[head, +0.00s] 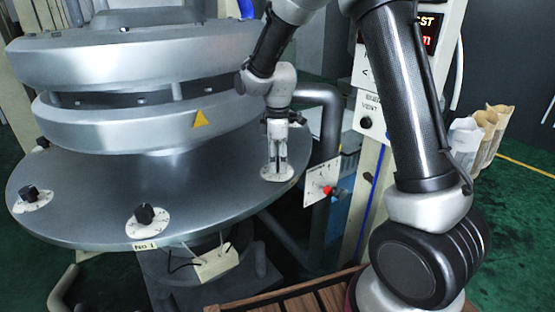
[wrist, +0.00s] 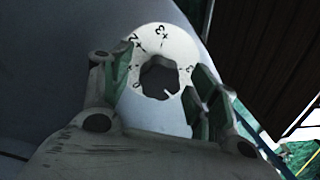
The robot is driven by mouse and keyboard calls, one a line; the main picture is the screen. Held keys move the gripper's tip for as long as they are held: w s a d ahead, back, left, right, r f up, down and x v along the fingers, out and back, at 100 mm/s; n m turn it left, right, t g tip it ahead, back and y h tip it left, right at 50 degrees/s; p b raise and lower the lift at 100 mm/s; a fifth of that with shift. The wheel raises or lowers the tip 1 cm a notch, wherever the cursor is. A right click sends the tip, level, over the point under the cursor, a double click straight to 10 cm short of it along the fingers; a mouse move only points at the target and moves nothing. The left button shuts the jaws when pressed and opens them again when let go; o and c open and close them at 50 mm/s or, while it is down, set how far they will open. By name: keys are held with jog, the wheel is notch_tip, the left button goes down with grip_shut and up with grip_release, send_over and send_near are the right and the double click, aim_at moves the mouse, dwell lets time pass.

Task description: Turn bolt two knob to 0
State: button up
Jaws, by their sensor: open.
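A black knob (wrist: 158,77) on a round white dial (wrist: 178,42) sits between my open fingers in the wrist view. Its short white mark points to the lower right. The dial's 0 is at the lower left, with other numerals at the upper left, top and right. In the head view my gripper (head: 276,160) is open, pointing down over the white dial (head: 277,175) at the right of the round metal plate; the fingers hide the knob there. I cannot tell whether they touch it. No label naming this bolt is readable.
The grey metal plate (head: 100,195) carries other knobs, one at the front (head: 145,213) and one at the left (head: 30,193). Stacked metal rings (head: 150,128) rise behind. A white panel with a red knob (head: 328,190) stands right of the plate, close to my gripper.

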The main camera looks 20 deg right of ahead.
jog(key=c, duration=1)
jog(key=m, duration=0.4)
jog(key=shift+m, duration=0.4)
jog(key=m, duration=0.4)
jog(key=shift+m, duration=0.3)
jog(key=m, duration=0.4)
jog(key=shift+s+m+t, duration=0.1)
jog(key=shift+m+t, duration=0.2)
jog(key=shift+m, duration=1.8)
jog(key=shift+a, duration=0.1)
